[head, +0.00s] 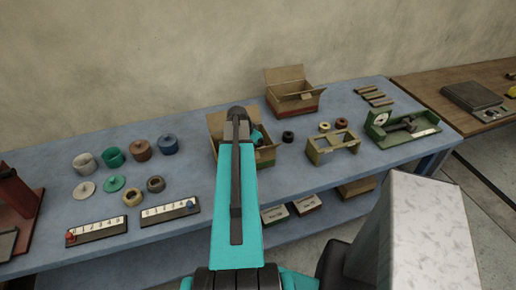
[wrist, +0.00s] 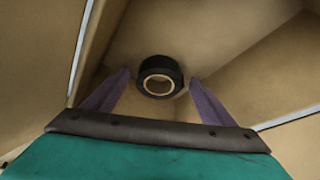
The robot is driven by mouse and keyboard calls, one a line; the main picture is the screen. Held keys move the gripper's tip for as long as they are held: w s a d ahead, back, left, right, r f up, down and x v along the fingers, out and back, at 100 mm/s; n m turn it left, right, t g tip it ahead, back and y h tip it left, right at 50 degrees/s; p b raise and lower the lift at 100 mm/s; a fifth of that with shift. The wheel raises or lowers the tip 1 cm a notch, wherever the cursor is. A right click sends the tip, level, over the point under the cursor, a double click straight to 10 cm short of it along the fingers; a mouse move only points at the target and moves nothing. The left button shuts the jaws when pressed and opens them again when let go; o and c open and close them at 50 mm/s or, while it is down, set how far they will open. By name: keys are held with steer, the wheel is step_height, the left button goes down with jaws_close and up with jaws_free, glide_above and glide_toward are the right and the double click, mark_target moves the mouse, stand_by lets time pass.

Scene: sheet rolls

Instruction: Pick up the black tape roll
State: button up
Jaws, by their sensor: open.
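A black tape roll (wrist: 158,66) with a tan core lies inside an open cardboard box in the wrist view, its ring opening facing the camera. My gripper (wrist: 159,78) is open, with its two purple fingers apart. In the picture one finger is to each side of the roll; I cannot tell how far the tips are from it. In the head view my arm covers much of this box (head: 267,156) and hides the roll in it. Another black roll (head: 288,137) lies on the blue table just right of the box.
Cardboard walls (wrist: 35,60) stand close around my gripper. A second open box (head: 293,103) is behind to the right. A tan holder (head: 320,153) with small rolls near it and a green device (head: 385,138) stand on the right. Several jars and lids sit on the left of the blue table (head: 190,240).

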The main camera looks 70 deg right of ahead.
steer(key=shift+d+f, duration=0.1)
steer(key=shift+f, duration=0.2)
stand_by(0.4)
steer(key=c, duration=1.2)
steer(key=shift+o, duration=0.2)
steer(key=shift+r, duration=0.2)
step_height(320, 180, up, 18)
steer(key=b, duration=0.5)
steer(key=shift+f, duration=0.15)
